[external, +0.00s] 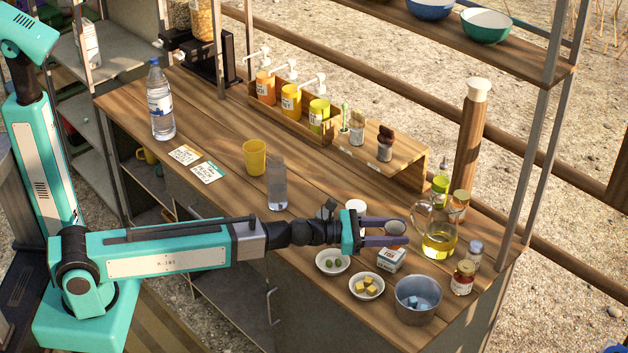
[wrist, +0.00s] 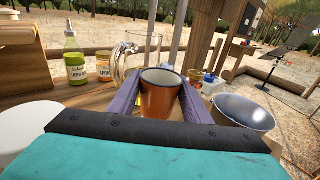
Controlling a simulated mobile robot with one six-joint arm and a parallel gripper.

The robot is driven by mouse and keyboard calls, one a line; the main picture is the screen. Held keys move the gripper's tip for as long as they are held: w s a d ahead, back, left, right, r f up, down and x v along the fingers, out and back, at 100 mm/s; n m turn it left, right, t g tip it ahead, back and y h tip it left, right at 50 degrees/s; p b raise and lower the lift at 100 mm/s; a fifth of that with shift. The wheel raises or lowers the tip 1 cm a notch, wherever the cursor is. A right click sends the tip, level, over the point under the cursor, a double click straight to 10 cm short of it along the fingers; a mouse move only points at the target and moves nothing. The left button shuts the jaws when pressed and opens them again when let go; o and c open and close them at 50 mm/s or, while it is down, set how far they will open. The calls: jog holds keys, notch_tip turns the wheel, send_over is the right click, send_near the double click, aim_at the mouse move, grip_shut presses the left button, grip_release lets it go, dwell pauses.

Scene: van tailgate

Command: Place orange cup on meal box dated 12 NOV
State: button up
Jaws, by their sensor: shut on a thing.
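The orange cup (wrist: 161,95) has a pale inside and a dark rim. It sits upright between the two fingers of my gripper (wrist: 160,98), which is shut on it. In the external view, my gripper (external: 388,231) reaches over the near right end of the counter, with the cup (external: 396,228) partly hidden between the fingers. A small white box (external: 391,259) with a dark printed label stands just below and in front of the gripper. Its print is too small to read, and I cannot make out the date 12 NOV on anything.
A glass jug of yellow liquid (external: 438,239) and small jars stand close right of the gripper. A metal pot (external: 417,299) and two small bowls (external: 367,286) are in front. A white round lid or container (external: 355,206) lies behind.

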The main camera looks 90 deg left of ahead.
jog(key=shift+f, duration=1.2)
jog(key=shift+f+b, duration=0.15)
jog(key=shift+b, duration=0.25)
jog(key=o, duration=1.1)
jog(key=s, duration=0.1)
jog(key=s+p, duration=0.1)
jog(key=s, duration=0.3)
jog(key=shift+s+d+r+p, duration=0.2)
jog(key=shift+d+r+p, duration=0.1)
jog(key=shift+r+p, duration=0.1)
jog(key=shift+p, duration=0.3)
jog(key=s+p, duration=0.1)
jog(key=p, duration=0.4)
jog(key=shift+s+p, duration=0.35)
